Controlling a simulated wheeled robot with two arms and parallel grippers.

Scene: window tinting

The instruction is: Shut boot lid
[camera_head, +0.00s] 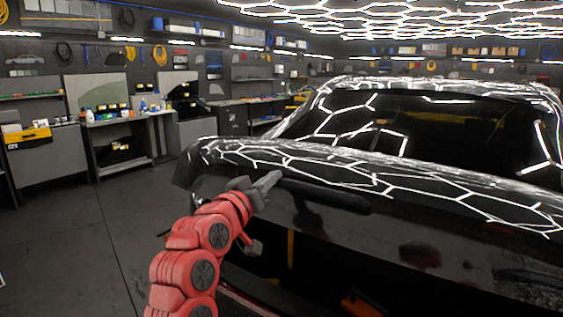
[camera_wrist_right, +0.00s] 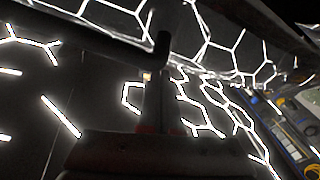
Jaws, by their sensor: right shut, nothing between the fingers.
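The black car's boot lid (camera_head: 420,185) is partly open. Its glossy top reflects hexagonal lights, and a dark opening (camera_head: 285,265) shows below its lower edge. A long dark bar-like handle (camera_head: 330,196) runs along the lid's rear face. My right gripper (camera_head: 270,181), on a red arm, is shut and empty at the left end of this handle, close to the lid. Whether it touches is unclear. In the right wrist view, the dark gripper (camera_wrist_right: 158,85) points at the reflective lid (camera_wrist_right: 85,85), with a dark bar (camera_wrist_right: 110,38) alongside. My left gripper is not in view.
Inside the boot opening are a yellow upright strip (camera_head: 291,248) and an orange object (camera_head: 360,306). The rear window (camera_head: 350,122) lies beyond the lid. Workbenches (camera_head: 120,140) line the back wall. The floor (camera_head: 70,230) left of the car is clear.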

